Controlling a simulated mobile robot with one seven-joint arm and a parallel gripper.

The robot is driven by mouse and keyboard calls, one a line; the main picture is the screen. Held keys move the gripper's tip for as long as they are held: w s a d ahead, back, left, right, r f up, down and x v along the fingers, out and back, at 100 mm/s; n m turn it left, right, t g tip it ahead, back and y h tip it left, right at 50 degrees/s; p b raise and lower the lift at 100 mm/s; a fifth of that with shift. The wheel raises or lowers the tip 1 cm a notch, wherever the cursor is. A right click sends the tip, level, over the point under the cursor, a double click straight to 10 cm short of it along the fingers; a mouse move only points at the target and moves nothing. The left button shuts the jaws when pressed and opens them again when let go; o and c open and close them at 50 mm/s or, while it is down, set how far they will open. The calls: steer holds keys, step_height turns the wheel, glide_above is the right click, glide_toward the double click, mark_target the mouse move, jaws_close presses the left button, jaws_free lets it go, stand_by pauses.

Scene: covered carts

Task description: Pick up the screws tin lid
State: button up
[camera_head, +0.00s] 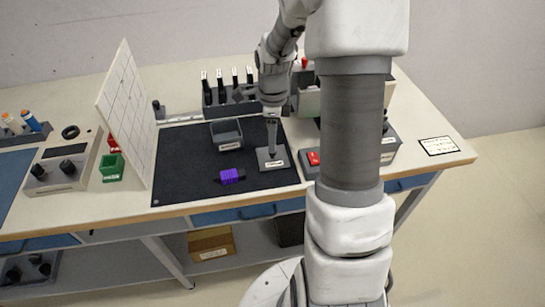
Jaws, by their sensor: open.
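I cannot make out a screws tin lid for certain in the head view. My gripper (272,108) points down over the back right part of the dark mat (180,165). It is open, and its fingertips are small and hard to make out. Just below it in the picture is a grey upright post on a labelled base (277,164); I cannot tell whether they touch. A small purple ribbed piece (232,176) lies on the mat to the left of the base. A grey open bin (227,134) stands behind the purple piece. My arm hides part of the bench's right side.
A white gridded panel (124,105) stands upright left of the mat. Green (112,168) and red bins are beside it. A rack with several dark-handled tools (228,95) stands at the back. A red-topped item (313,158) sits right of the mat. The mat's front left is clear.

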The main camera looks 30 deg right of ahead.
mark_target(273, 155)
step_height(273, 155, down, 5)
steer(key=shift+f, duration=0.1)
stand_by(0.3)
jaws_close()
